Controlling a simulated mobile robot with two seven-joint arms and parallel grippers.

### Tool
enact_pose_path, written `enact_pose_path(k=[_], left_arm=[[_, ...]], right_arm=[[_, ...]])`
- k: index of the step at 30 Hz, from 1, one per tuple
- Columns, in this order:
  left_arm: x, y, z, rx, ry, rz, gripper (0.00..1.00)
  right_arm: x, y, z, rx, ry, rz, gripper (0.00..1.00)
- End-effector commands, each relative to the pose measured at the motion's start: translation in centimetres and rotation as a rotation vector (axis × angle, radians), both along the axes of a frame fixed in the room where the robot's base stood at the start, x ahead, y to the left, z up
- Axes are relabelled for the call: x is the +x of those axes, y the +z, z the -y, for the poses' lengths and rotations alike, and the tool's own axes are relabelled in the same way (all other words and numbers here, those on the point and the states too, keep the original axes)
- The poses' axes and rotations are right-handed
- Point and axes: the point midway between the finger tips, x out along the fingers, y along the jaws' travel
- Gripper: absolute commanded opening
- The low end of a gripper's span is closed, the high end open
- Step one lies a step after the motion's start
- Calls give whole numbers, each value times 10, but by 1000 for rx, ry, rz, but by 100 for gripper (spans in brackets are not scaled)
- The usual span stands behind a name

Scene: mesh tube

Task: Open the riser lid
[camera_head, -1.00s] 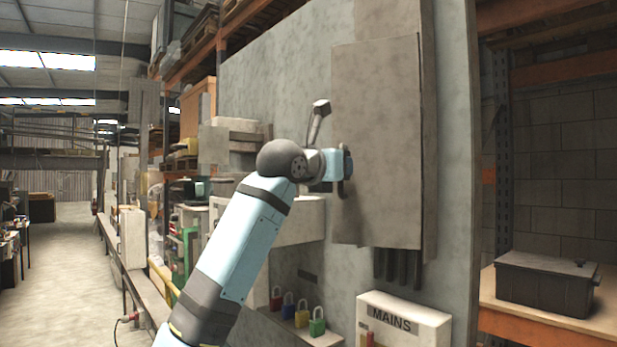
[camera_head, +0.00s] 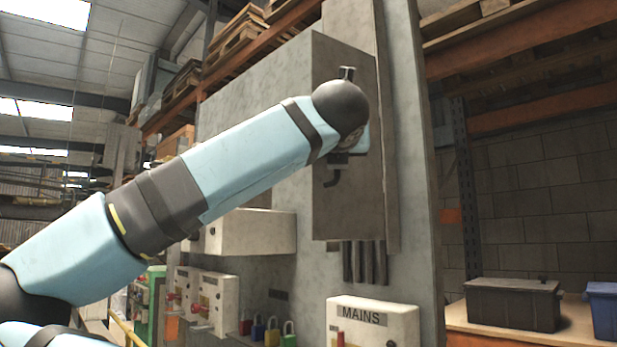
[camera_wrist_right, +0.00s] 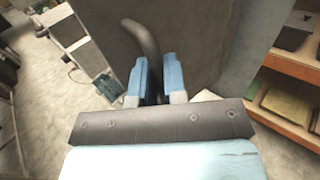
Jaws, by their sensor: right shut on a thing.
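The riser lid (camera_head: 335,215) is a tall grey panel in the head view. Its left edge stands out towards me, so it looks partly swung open on its right side. A dark hooked handle (camera_head: 333,180) shows on it, just below my right gripper (camera_head: 358,140), which is mostly hidden by its own wrist. In the right wrist view, the right gripper (camera_wrist_right: 158,80) has its blue fingers on either side of the dark curved handle (camera_wrist_right: 145,38), against the grey lid (camera_wrist_right: 185,45). It is shut on the handle. My left gripper is not in view.
Below the lid are dark vertical pipes (camera_head: 365,262) and a MAINS box (camera_head: 372,322). Several coloured padlocks (camera_head: 272,332) hang left of it. A dark box (camera_head: 512,303) and a blue box (camera_head: 603,305) stand on a shelf at the right. A shelf rack shows in the wrist view (camera_wrist_right: 290,75).

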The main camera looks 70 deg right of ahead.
Motion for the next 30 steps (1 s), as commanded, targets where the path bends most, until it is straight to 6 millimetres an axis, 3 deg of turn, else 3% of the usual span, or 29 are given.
enact_pose_path(k=[1,9,29,30], left_arm=[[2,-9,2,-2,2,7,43],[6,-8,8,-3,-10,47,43],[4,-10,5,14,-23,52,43],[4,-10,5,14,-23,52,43]], right_arm=[[-8,-5,-1,-2,-7,6,0],[-31,-2,-5,1,-20,4,0],[-39,2,-6,0,-24,4,0],[-39,2,-6,0,-24,3,19]])
